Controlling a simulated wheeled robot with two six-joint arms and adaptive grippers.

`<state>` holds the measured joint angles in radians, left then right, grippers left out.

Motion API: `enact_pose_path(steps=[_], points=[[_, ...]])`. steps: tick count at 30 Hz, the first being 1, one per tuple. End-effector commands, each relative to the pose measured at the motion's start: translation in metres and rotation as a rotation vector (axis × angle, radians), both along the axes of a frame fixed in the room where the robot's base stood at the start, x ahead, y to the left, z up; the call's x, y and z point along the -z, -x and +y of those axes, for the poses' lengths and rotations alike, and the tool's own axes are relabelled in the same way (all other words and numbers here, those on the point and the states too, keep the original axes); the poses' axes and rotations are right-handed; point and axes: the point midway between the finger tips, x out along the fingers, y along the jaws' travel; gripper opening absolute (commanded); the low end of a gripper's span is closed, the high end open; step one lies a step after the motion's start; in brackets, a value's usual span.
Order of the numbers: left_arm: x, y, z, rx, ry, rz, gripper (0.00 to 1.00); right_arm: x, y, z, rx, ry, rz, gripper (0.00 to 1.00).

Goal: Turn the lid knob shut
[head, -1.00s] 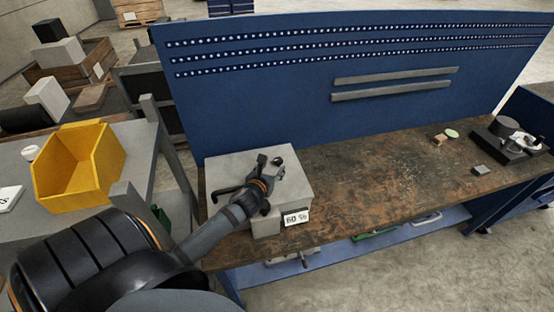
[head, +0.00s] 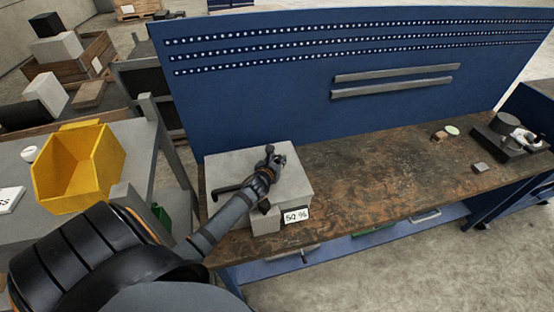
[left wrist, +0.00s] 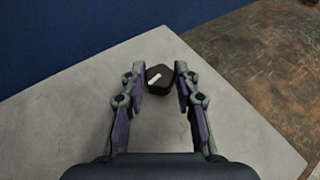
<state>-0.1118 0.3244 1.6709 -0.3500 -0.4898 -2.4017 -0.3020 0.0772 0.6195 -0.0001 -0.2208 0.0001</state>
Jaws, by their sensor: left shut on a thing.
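A grey box with a flat lid (head: 225,168) stands on the left end of the workbench. The black lid knob (left wrist: 160,78) has a white mark and sits on the lid's top in the left wrist view. My left gripper (head: 275,160) is over the lid and is shut on the knob, with one finger on each side of it (left wrist: 165,74). In the head view the gripper largely hides the knob. A white label (head: 297,215) on the box front seems to read 50 %. My right gripper is not in view.
A blue back panel (head: 260,110) rises behind the bench (head: 375,175). A yellow bin (head: 105,155) stands on the left table. The bench middle is clear.

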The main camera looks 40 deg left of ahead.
Motion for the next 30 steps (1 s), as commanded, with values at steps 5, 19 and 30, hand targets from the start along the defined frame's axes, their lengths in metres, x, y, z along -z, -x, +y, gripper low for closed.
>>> enact_pose_path(steps=[5, 19, 30], points=[[0.0, 0.0, 0.0, 0.0, 0.0, 0.0, 0.0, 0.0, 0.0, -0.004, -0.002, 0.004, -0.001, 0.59], [0.001, -0.001, -0.005, -0.183, 0.005, -0.001, 0.0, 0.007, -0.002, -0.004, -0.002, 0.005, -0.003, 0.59], [0.001, -0.005, -0.009, -0.528, 0.004, -0.001, 0.0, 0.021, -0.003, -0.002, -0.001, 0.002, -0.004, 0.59]])
